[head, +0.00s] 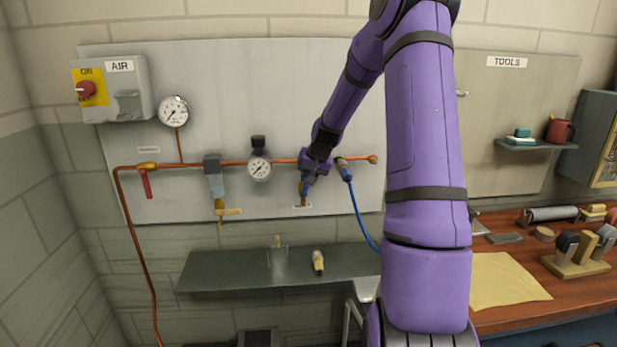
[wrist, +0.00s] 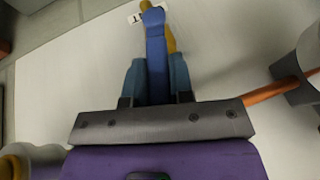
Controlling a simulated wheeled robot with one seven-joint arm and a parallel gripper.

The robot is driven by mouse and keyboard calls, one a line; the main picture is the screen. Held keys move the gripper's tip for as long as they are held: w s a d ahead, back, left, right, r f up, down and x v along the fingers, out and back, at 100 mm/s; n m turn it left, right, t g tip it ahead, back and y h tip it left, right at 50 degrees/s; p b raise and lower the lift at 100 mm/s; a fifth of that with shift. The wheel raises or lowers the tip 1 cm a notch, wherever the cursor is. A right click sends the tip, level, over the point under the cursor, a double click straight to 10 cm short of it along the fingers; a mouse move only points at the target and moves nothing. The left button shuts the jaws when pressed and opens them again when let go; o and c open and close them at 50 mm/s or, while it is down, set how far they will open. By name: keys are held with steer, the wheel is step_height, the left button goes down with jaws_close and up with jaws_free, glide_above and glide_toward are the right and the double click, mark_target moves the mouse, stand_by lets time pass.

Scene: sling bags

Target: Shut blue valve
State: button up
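The blue valve's handle (head: 305,190) shows just below the copper pipe in the head view, partly hidden by my gripper (head: 312,174). In the wrist view the blue handle (wrist: 156,50) stands between the two blue-grey fingers of my gripper (wrist: 157,80). No clear gap shows on either side of it, so the fingers look shut on it. A yellow brass part (wrist: 171,38) shows behind the handle. The valve body is hidden behind my wrist in the head view.
The copper pipe (head: 228,163) runs along a pale wall panel. A red-handled valve (head: 146,183), a filter (head: 214,178) and a gauge (head: 258,167) sit to the left. A blue hose (head: 357,210) hangs to the right. A dark shelf (head: 220,268) is below.

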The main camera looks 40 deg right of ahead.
steer(key=o, duration=0.4)
steer(key=v, duration=1)
steer(key=shift+s+r, duration=0.25)
steer(key=shift+r, duration=0.1)
